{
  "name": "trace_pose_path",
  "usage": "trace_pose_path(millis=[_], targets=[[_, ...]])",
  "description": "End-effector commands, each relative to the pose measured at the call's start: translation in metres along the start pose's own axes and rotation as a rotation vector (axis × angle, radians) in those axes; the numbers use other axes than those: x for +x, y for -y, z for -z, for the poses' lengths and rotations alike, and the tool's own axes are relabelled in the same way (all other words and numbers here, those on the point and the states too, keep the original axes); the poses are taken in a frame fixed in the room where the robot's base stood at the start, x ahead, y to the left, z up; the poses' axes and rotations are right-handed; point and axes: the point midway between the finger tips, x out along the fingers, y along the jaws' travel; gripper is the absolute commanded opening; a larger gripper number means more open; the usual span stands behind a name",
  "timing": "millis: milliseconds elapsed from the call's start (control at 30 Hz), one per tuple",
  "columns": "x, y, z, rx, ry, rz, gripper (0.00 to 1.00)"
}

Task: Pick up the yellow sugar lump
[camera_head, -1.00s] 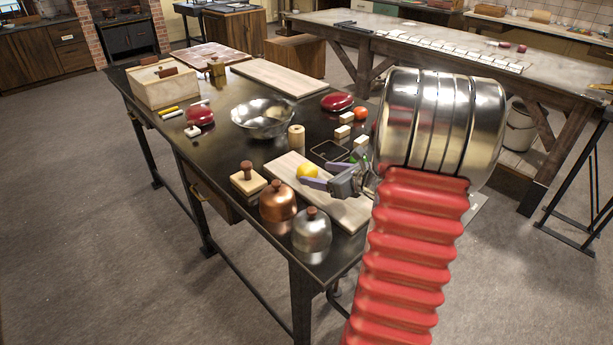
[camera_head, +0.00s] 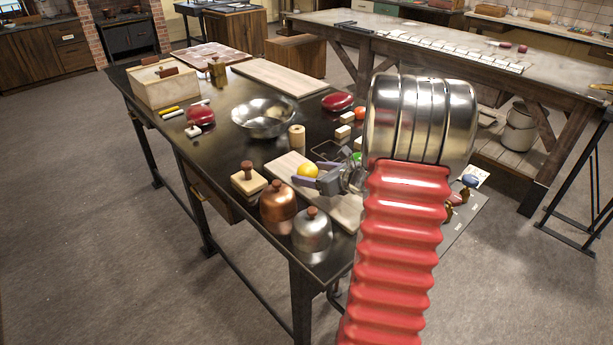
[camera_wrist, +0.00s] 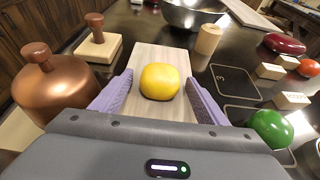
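The yellow sugar lump (camera_head: 307,170) is a rounded yellow lump on a pale wooden board (camera_head: 284,164). In the wrist view the lump (camera_wrist: 159,81) sits on the board (camera_wrist: 165,54) between the two purple fingers of my gripper (camera_wrist: 160,92). The fingers are spread, with a visible gap on each side of the lump. In the head view my gripper (camera_head: 306,174) reaches in from the right at the lump, and my arm hides part of the board and table.
A copper dome (camera_head: 278,200) and a silver dome (camera_head: 312,229) stand close in front. A wooden press (camera_head: 248,181) is left of the board. A wooden cylinder (camera_head: 297,135) and a steel bowl (camera_head: 263,118) stand behind. A green ball (camera_wrist: 270,128) is near the right finger.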

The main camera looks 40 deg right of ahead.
Motion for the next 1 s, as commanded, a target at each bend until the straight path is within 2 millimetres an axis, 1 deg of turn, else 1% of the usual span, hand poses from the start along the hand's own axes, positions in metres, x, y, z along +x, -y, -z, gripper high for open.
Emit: trace_pose_path(millis=[33,67,600,633,867,1000], targets=[[-0.0001,0.0001,0.0,0.0,0.0,0.0,0.64],[-0.0002,0.0001,0.0,0.0,0.0,0.0,0.62],[-0.0003,0.0002,0.0,0.0,0.0,0.0,0.24],[-0.0003,0.0003,-0.0003,0.0,0.001,0.001,0.22],[-0.0005,0.0003,-0.001,0.0,0.001,0.0,0.22],[-0.0029,0.0003,-0.0073,-0.003,0.002,0.0,0.22]])
